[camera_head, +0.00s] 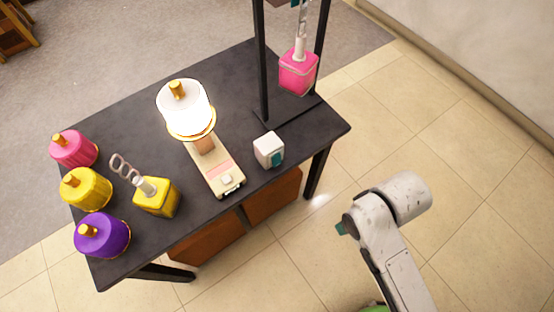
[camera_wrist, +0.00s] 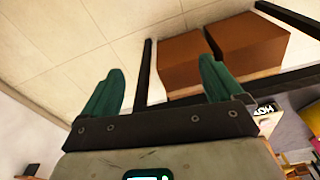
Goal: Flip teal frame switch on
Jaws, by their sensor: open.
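A small white box with a teal-framed face (camera_head: 277,159), which looks like the switch, stands near the front right edge of the dark table (camera_head: 240,90). I cannot tell its on or off position at this size. My arm is at the lower right of the head view, off the table and apart from the box. In the wrist view my gripper (camera_wrist: 160,85) has its two teal fingers spread wide with nothing between them. In the head view the gripper is mostly hidden, with only a small teal bit showing. The switch box is not visible in the wrist view.
Pink, yellow and purple canisters line the table's left. A yellow block (camera_head: 157,198) is near them. A pink block (camera_head: 298,72) hangs by a black frame. Tiled floor is clear at right.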

